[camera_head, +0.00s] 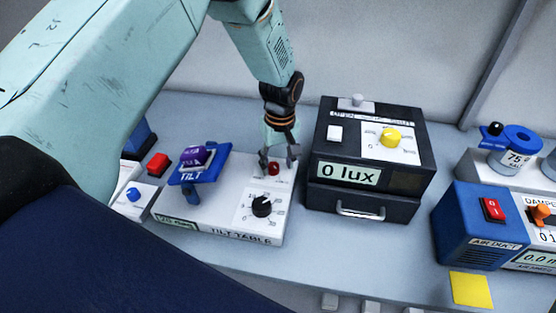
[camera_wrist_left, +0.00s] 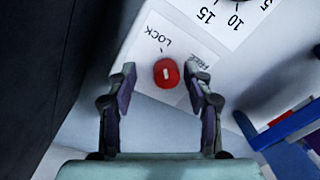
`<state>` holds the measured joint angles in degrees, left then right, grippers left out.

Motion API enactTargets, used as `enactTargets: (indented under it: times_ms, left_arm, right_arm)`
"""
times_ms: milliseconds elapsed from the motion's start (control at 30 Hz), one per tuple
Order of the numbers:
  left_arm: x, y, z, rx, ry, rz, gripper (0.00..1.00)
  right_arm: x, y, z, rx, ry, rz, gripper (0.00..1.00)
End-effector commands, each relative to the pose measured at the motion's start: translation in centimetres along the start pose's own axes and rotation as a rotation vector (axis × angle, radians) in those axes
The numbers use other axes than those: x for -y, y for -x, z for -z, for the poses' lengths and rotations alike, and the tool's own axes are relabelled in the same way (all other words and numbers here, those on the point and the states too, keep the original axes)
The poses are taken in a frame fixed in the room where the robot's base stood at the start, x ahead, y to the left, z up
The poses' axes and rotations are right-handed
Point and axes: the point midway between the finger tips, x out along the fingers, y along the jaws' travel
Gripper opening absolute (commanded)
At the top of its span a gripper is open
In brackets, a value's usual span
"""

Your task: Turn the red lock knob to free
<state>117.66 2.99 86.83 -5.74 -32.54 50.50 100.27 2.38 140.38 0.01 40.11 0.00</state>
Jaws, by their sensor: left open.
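The red lock knob (camera_head: 274,168) is on the white tilt table base (camera_head: 215,222). In the left wrist view the knob (camera_wrist_left: 166,74) is round with a short white mark, which stands roughly upright in the picture. A LOCK label with a tick is above the knob, and a FREE label is to its upper right. My left gripper (camera_head: 278,161) points down over the knob, its fingers open. In the left wrist view its fingertips (camera_wrist_left: 163,84) are on either side of the knob, with gaps showing. My right gripper is not in view.
A black dial (camera_head: 262,206) is on the same base, in front of the knob. A blue tilt plate (camera_head: 199,171) carrying a purple object is to the left. A dark light box (camera_head: 370,155) reading 0 lux stands close on the right.

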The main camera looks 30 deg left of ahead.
Motion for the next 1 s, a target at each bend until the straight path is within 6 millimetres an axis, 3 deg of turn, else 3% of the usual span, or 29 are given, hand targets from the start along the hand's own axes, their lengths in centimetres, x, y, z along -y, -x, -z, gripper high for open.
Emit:
enactTargets:
  times_ms: [167,767,1000]
  left_arm:
    - [-0.01,-0.05,0.12,0.002,0.002,0.000,0.52]
    - [-0.19,0.07,0.24,-0.002,0.001,-0.003,0.01]
    - [-0.14,0.07,0.30,-0.002,0.000,-0.003,0.00]
  right_arm:
    - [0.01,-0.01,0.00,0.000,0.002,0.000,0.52]
    - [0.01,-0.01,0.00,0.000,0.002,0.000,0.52]
    - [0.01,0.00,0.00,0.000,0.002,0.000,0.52]
